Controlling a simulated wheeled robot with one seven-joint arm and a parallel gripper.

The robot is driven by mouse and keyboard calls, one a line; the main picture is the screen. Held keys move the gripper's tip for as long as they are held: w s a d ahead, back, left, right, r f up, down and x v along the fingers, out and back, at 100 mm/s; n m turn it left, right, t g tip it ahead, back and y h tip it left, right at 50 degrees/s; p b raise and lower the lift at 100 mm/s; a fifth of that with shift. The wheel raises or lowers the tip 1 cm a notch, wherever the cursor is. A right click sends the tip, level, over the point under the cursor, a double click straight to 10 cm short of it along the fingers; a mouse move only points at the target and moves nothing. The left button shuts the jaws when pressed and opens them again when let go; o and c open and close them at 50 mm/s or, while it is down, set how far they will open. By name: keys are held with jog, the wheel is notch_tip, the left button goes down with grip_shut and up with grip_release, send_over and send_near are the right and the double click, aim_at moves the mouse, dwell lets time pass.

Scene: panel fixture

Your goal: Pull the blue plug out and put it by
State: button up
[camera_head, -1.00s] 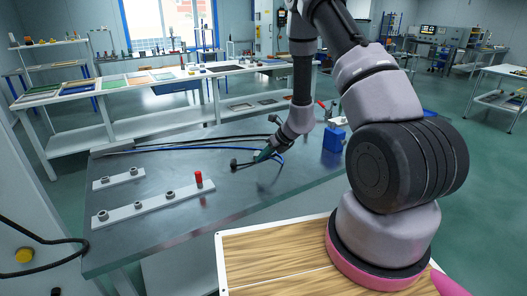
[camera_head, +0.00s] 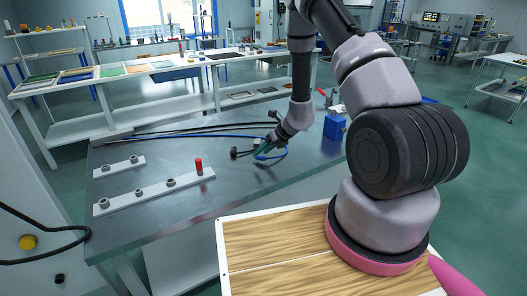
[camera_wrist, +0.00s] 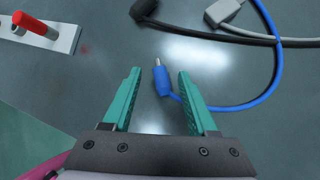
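The blue plug (camera_wrist: 161,80) has a bare metal tip and a blue cable (camera_wrist: 262,92) curving off to the right. In the wrist view it appears to lie on the grey metal table, clear of any socket. My gripper (camera_wrist: 160,73) is open, with its green fingers on either side of the plug and a visible gap on both sides. In the head view my gripper (camera_head: 262,150) is low over the table, with the blue plug (camera_head: 261,157) just by its fingertips. The exact height of the fingers above the table is unclear.
A red plug (camera_head: 198,166) stands upright in the front socket strip (camera_head: 150,193); a shorter strip (camera_head: 118,167) lies behind it. A black plug (camera_wrist: 145,9) and a grey plug (camera_wrist: 222,12) lie near my gripper. A blue box (camera_head: 334,128) stands at the right.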

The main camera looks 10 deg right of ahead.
jog(key=v, duration=1.1)
jog(key=s+a+r+n+y, duration=0.15)
jog(key=r+n, duration=0.25)
jog(key=r, duration=0.4)
jog(key=s+a+r+n, duration=0.3)
jog(key=r+n, duration=0.1)
jog(key=r, duration=0.4)
jog(key=s+a+r+n+y, duration=0.1)
jog(key=s+a+r+n, duration=0.1)
jog(key=r+n, duration=0.4)
jog(key=s+d+r+n+t+h, duration=0.1)
jog(key=s+d+r+n+h, duration=0.2)
jog(key=s+r+n, duration=0.3)
jog(key=s+d+r+n+t+h, duration=0.1)
jog(key=s+d+r+n+h, duration=0.2)
jog(key=s+r+n, duration=0.4)
jog(key=s+r, duration=0.3)
jog(key=s, duration=0.2)
jog(key=shift+s, duration=0.2)
